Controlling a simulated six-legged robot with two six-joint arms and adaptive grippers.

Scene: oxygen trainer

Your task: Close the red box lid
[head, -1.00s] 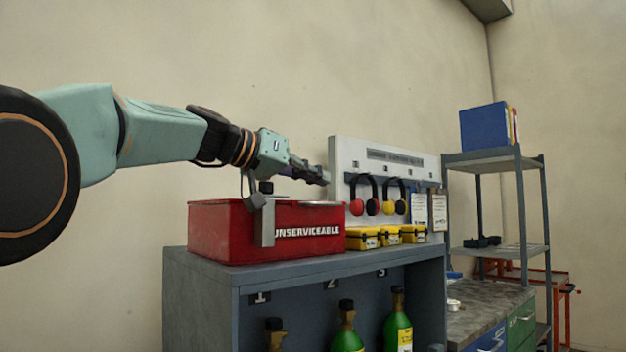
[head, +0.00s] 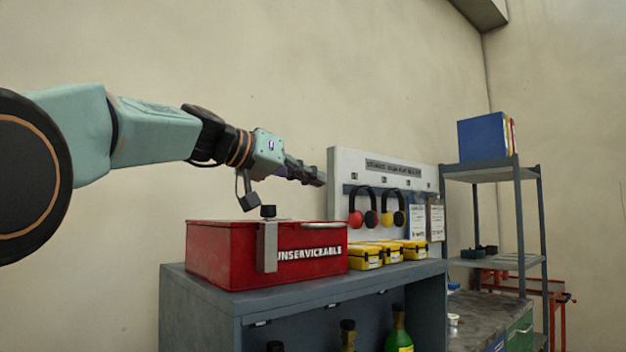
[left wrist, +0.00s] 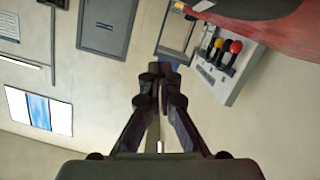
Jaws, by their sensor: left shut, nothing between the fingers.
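The red box (head: 215,255), marked "UNSERVICEABLE", sits on top of the grey cabinet. Its lid (head: 240,224) appears to lie flat across the top, with a metal hasp (head: 267,247) and black knob at the front. My left gripper (head: 318,179) is shut and empty, above and behind the box's right end, apart from it. In the left wrist view the shut fingers (left wrist: 160,75) point at the wall, and red box surface (left wrist: 285,30) fills the upper right corner. My right gripper is not in view.
Several yellow cases (head: 365,257) stand right of the box on the grey cabinet (head: 205,305). A white board (head: 350,165) with hanging ear defenders stands behind them. Green bottles (head: 398,338) stand inside the cabinet. A metal shelf (head: 519,220) is at the right. The wall above is clear.

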